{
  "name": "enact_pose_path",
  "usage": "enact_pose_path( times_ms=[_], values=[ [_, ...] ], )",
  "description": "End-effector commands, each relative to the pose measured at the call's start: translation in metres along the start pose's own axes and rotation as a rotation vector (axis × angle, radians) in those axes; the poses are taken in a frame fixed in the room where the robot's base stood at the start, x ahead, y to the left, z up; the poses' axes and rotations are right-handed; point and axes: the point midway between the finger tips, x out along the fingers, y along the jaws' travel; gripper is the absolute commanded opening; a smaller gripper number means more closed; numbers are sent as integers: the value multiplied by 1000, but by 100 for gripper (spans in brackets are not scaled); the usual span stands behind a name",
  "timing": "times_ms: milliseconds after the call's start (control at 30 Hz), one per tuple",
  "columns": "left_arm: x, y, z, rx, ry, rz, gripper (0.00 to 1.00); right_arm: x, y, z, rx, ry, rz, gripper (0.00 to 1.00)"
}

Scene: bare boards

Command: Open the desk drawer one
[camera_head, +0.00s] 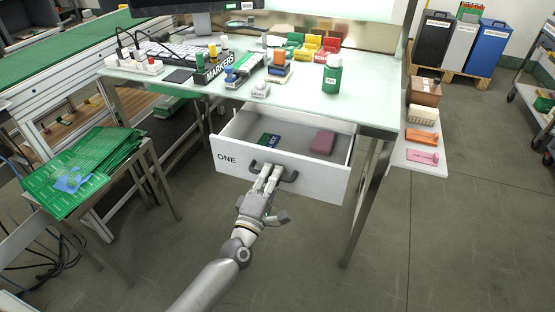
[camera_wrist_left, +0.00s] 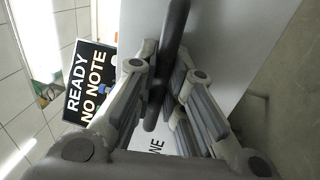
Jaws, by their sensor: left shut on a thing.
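The white desk drawer (camera_head: 308,184) carries the label "ONE" and is pulled out from under the desk top. Inside lie a pinkish flat item (camera_head: 323,142) and a dark green item (camera_head: 268,140). My left gripper (camera_head: 269,172) is shut on the dark bar handle (camera_head: 289,178) on the drawer front. In the left wrist view, the handle (camera_wrist_left: 176,22) passes between the fingers of my left gripper (camera_wrist_left: 167,95), and part of the "ONE" label shows below. My right gripper is in neither view.
The desk top (camera_head: 370,105) above holds a markers box (camera_head: 212,74), a green bottle (camera_head: 332,75) and several colored holders. A stool with green boards (camera_head: 85,165) stands at left. A side shelf (camera_head: 428,163) is at right. Open floor lies in front.

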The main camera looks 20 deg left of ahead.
Motion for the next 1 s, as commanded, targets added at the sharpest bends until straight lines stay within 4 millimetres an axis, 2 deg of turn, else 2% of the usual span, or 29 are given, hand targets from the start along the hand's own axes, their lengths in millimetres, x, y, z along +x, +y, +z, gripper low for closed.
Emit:
enact_pose_path(
  times_ms=[100, 300, 767, 800, 933, 1000],
  values=[
    [-19, 4, 0, 0, -1, -4, 0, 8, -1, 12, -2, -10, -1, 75],
    [-38, 6, 0, 1, -1, -3, 0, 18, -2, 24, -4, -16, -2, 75],
    [-42, 7, 0, 0, -1, 0, 0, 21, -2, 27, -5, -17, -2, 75],
    [-42, 7, 0, 0, -1, 0, 14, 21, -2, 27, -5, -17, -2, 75],
    [-42, 8, 0, 0, 0, 0, 30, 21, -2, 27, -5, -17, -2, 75],
    [-42, 8, 0, 0, 0, 0, 34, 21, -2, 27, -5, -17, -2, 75]
  ],
)
